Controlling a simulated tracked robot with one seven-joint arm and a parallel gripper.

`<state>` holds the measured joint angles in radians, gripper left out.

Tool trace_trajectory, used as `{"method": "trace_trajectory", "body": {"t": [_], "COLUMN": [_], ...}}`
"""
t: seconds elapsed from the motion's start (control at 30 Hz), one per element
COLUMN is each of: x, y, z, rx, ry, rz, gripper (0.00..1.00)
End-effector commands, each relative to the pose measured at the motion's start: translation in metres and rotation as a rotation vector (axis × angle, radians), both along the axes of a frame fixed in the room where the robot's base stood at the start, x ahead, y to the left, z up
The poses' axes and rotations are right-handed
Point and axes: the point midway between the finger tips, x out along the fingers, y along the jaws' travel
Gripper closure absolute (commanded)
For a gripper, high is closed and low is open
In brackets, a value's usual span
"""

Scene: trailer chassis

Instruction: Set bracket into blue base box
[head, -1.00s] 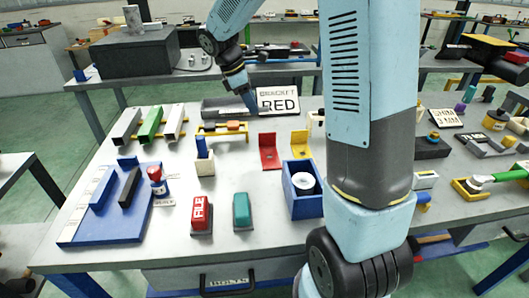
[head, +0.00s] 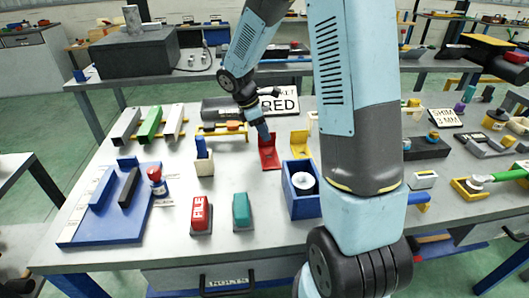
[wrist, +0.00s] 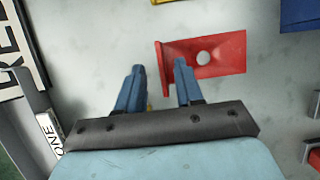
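The red L-shaped bracket (head: 269,158) stands on the table left of the yellow bracket (head: 301,147). In the wrist view the red bracket (wrist: 222,52) shows a round hole, and its upright flange lies end-on between the fingers. My gripper (wrist: 159,69) is open, one blue finger either side of that flange, with gaps visible. In the head view my gripper (head: 265,133) is at the bracket's upper edge; I cannot tell whether it touches. The blue base box (head: 305,207) is open-topped, to the right and nearer, with a white round part (head: 303,181) inside. It shows at the wrist view's upper right (wrist: 300,14).
A sign reading RED (head: 279,104) stands behind the bracket. A cream holder with a blue piece (head: 204,165) is to the left. A red block (head: 201,214) and a teal block (head: 241,211) stand in front. Bare table lies between them and the bracket.

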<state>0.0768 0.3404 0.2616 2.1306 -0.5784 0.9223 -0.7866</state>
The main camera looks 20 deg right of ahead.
Motion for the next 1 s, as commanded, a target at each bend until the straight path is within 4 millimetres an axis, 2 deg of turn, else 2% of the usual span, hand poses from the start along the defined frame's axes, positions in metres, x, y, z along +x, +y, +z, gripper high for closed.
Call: {"method": "trace_trajectory", "body": {"t": [0.2, 0.5, 0.87, 1.0], "x": [-0.003, -0.003, -0.002, -0.002], "y": [-0.008, -0.010, -0.009, -0.009], "z": [-0.023, -0.026, -0.026, -0.026], "rx": [0.000, 0.000, 0.000, 0.000], "ry": [0.001, -0.001, -0.001, -0.002], "rz": [0.000, 0.000, 0.000, 0.001], "gripper": [0.64, 0.64, 0.98, 1.00]}}
